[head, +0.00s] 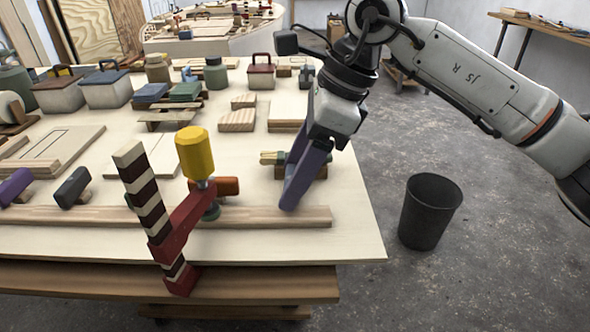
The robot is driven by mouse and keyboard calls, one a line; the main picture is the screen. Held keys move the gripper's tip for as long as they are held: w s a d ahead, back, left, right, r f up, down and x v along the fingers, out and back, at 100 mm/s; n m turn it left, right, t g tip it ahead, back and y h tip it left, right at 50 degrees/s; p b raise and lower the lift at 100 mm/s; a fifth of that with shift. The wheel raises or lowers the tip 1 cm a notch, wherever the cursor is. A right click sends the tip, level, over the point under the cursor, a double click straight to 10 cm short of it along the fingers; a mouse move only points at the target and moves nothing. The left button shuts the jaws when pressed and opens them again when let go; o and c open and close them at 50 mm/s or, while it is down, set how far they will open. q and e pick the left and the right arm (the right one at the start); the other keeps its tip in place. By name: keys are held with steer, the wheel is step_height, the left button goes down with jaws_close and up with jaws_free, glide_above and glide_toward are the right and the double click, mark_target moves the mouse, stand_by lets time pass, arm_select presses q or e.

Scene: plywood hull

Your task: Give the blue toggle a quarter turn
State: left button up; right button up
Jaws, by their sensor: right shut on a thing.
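My right gripper (290,203) reaches down from the upper right, its long purple fingers tilted toward the front edge of the table. It is shut, with its tips low behind the wooden rail, in line with a row of toggles. The fingers hide what is between them; from its place in the row I take it to be the blue toggle, but I cannot see its angle. Other toggles in the row are purple (15,187), dark slate (72,187) and orange-brown (228,187). My left gripper is not in view.
A clamp with a yellow handle (193,152) and a striped bar stands at the front edge, left of my gripper. The wooden rail (110,216) runs along the front. Small brass-coloured parts on a block (270,158) lie just behind the fingers. A black bin (430,210) stands on the floor.

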steer(key=o, duration=1.1)
steer(key=shift+r, duration=0.1)
steer(key=shift+c, duration=0.2)
steer(key=shift+w, duration=0.1)
steer(key=shift+d+r+p, duration=0.2)
steer(key=shift+r+p, duration=0.15)
steer(key=shift+r, duration=0.15)
steer(key=p+v, duration=0.4)
steer(key=v, duration=0.3)
steer(key=shift+s, duration=0.25)
steer(key=shift+f, duration=0.1)
